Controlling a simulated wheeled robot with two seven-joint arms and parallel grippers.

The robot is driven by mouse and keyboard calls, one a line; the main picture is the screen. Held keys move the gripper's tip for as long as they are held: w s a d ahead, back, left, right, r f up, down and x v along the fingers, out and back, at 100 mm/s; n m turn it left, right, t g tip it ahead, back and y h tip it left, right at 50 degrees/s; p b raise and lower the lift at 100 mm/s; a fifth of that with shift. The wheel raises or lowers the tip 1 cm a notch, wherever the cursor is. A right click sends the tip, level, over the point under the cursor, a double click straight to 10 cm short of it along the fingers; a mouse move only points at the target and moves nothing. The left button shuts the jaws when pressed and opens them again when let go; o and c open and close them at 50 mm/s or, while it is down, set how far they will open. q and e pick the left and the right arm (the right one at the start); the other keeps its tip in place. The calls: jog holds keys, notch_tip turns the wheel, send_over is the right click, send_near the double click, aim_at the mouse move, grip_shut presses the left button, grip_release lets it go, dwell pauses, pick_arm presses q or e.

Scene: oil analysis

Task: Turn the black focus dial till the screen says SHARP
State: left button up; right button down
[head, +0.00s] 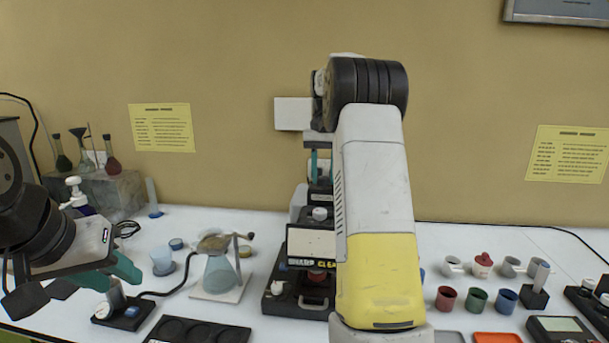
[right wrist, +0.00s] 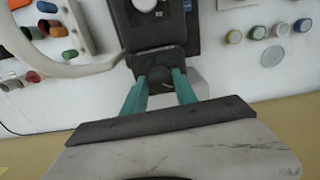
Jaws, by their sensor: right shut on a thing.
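The focus machine (head: 297,300) is a dark instrument in the middle of the table, partly hidden by my right arm. Its pale screen (head: 311,243) faces me. Below it are white letters that look like SHARP, too small to be sure, and yellow letters cut off by my arm. In the right wrist view, the teal fingers of my right gripper (right wrist: 160,82) are shut on the black focus dial (right wrist: 158,75), one on each side. The head view hides most of this grip. My left gripper (head: 113,274) hangs at the left with its teal fingers apart, seemingly empty.
A flask on a stand (head: 220,272) is left of the machine. A black tray (head: 198,331) lies in front of it. Coloured cups (head: 476,299) and mugs stand at the right. Bottles and a stone block (head: 107,193) are at the back left.

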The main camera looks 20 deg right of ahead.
aim_at(323, 177)
dwell(0.4)
jog(key=c, duration=1)
grip_release()
jog(key=shift+o, duration=0.2)
jog(key=shift+r, duration=0.1)
notch_tip(323, 177, up, 7)
jog(key=shift+w+f, duration=0.1)
jog(key=shift+r, duration=0.4)
